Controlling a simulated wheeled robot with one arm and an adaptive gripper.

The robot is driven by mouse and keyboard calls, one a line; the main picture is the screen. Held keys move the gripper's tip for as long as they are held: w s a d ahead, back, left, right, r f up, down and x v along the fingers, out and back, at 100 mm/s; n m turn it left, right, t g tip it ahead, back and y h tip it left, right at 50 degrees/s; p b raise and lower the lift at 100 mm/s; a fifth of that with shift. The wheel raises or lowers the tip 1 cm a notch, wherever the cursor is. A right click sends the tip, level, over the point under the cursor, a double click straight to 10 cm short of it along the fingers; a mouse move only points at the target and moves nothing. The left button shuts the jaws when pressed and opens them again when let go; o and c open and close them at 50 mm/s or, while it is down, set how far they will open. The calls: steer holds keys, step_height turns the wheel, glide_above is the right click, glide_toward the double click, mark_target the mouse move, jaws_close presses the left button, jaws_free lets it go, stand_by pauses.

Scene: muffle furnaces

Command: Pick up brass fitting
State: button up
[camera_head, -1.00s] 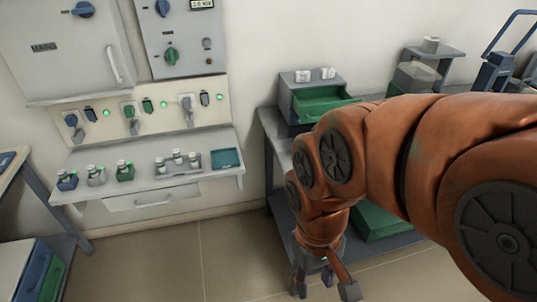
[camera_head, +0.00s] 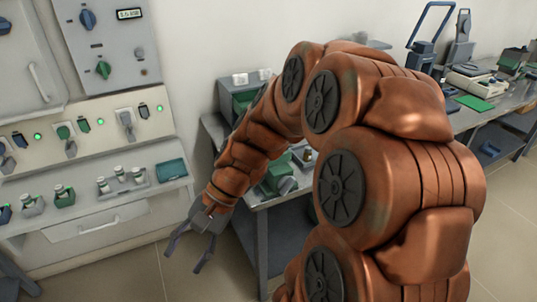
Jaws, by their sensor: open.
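My gripper (camera_head: 186,256) hangs at the lower left of centre, its fingers spread apart and nothing between them. It is over the floor, in front of the shelf and left of the grey bench. I cannot make out a brass fitting for certain. A small pale and brownish item (camera_head: 307,155) sits on the bench beside my arm, too small to identify. My orange arm hides much of the bench top.
A wall shelf (camera_head: 95,217) at left holds small bottles in holders and a teal tray (camera_head: 171,169). The grey bench (camera_head: 277,199) carries a green drawer unit (camera_head: 243,99) and green containers. A long bench at right holds instruments and a green mat (camera_head: 474,103).

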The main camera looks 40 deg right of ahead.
steer(key=w+d+m+t+b, duration=0.1)
steer(key=w+d+m+t, duration=0.25)
steer(key=d, duration=0.35)
steer(key=w+d+m+t+y+b, duration=0.1)
steer(key=w+d+m+t, duration=0.25)
steer(key=d+m, duration=0.2)
steer(key=w+d+m+t+b, duration=0.1)
steer(key=w+d+m+t, duration=0.25)
steer(key=d, duration=0.45)
steer(key=s+d+f+m+t+h+b, duration=0.15)
steer(key=d+m, duration=0.25)
steer(key=d, duration=0.4)
steer(key=s+d+f+m+t+h, duration=0.1)
steer(key=s+d+m+t+h, duration=0.15)
steer(key=d, duration=0.45)
steer(key=s+d+f+m+t+h+b, duration=0.1)
steer(key=d+m+t+h, duration=0.2)
steer(key=d+m, duration=0.35)
steer(key=shift+n, duration=0.95)
steer(key=shift+w+a+r+p, duration=0.15)
steer(key=shift+w+p, duration=0.25)
steer(key=shift+w, duration=2.6)
steer(key=shift+w+a+p, duration=0.15)
steer(key=shift+w+p, duration=0.2)
steer(key=shift+w, duration=2.6)
jaws_close()
